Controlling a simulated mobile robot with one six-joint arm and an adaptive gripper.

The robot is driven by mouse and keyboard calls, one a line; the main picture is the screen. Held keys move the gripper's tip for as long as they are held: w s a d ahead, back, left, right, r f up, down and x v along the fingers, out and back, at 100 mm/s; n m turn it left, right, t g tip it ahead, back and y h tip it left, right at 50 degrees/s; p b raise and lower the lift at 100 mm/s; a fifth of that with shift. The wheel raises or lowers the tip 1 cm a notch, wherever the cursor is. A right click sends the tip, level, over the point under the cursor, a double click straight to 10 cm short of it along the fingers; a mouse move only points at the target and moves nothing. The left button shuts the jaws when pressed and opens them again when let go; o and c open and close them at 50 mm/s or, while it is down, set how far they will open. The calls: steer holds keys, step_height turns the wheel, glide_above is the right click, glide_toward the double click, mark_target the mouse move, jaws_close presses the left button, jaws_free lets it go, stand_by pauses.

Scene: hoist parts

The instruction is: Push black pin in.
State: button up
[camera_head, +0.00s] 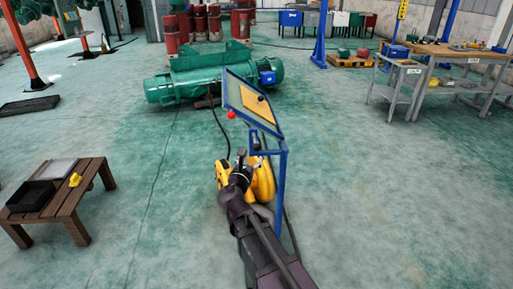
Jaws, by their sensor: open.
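A tilted panel with a blue frame (229,93) stands on a blue post (283,190) in the middle of the view. A small dark spot (261,98) on its yellow face may be the black pin; it is too small to tell how far it sticks out. A red ball-shaped knob (231,115) is at the panel's lower left. My gripper (241,154) is below the panel, apart from the dark spot, and looks empty. It is open, though its fingers are small and dark here.
A yellow rounded object (263,182) is beside my arm, close to the post. A green hoist machine (190,82) lies behind the panel. A low wooden table (92,171) with a black tray (31,196) stands at left; workbenches (465,52) stand at right. Floor between is clear.

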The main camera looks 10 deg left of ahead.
mark_target(255, 149)
steer(key=w, duration=0.7)
steer(key=shift+w+d, duration=0.3)
steer(key=shift+w, duration=0.05)
steer(key=shift+c, duration=0.3)
